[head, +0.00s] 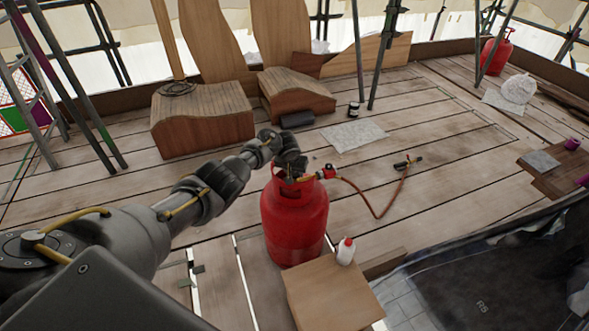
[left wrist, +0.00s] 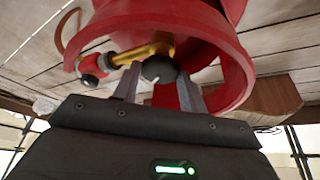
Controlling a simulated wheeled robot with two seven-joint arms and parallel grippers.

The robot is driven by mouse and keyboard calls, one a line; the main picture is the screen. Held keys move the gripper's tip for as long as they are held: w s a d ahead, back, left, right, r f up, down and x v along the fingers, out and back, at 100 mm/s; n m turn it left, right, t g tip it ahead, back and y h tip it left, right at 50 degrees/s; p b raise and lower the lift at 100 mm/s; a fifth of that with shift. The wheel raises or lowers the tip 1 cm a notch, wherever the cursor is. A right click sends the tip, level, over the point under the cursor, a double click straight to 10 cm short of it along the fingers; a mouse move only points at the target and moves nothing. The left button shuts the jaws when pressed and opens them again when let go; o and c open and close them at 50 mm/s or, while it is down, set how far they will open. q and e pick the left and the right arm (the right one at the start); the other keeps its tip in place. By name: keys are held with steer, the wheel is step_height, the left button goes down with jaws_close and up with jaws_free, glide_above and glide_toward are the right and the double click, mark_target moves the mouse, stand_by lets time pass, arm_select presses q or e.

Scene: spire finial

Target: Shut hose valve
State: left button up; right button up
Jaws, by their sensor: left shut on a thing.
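A red gas cylinder (head: 295,222) stands upright on the plank deck in the middle of the head view. A red regulator (head: 328,171) sits at its top right, and an orange-red hose (head: 374,212) runs from it to a torch (head: 408,162) lying on the deck. My left gripper (head: 289,176) is at the cylinder's collar. In the left wrist view its fingers (left wrist: 160,88) stand on both sides of the black valve knob (left wrist: 160,68), shut on it. The brass valve body (left wrist: 146,50) is beyond the knob. The knob is hidden in the head view. My right gripper is not seen.
A wooden box (head: 330,293) stands close in front of the cylinder, with a white bottle (head: 346,251) at its corner. Wooden blocks (head: 202,118), scaffold poles (head: 359,50) and a second red cylinder (head: 495,53) are farther back. Dark sheeting (head: 490,275) covers the lower right.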

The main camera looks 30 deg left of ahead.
arm_select(q)
steer(key=shift+a+m, duration=0.1)
steer(key=shift+m, duration=0.4)
steer(key=shift+m+h, duration=0.3)
steer(key=shift+m, duration=0.1)
steer(key=shift+a+f+m+h+b, duration=0.15)
steer(key=shift+m+h+b, duration=0.35)
steer(key=shift+m, duration=0.4)
steer(key=m+h+b, duration=0.1)
steer(key=m+b, duration=0.2)
steer(key=shift+a+m+g, duration=0.1)
steer(key=shift+m+g, duration=0.2)
steer(key=shift+m+b, duration=0.3)
steer(key=shift+b, duration=0.1)
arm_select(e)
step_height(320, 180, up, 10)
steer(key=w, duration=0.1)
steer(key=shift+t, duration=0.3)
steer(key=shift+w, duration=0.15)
arm_select(q)
steer(key=o, duration=1)
steer(key=shift+r, duration=0.25)
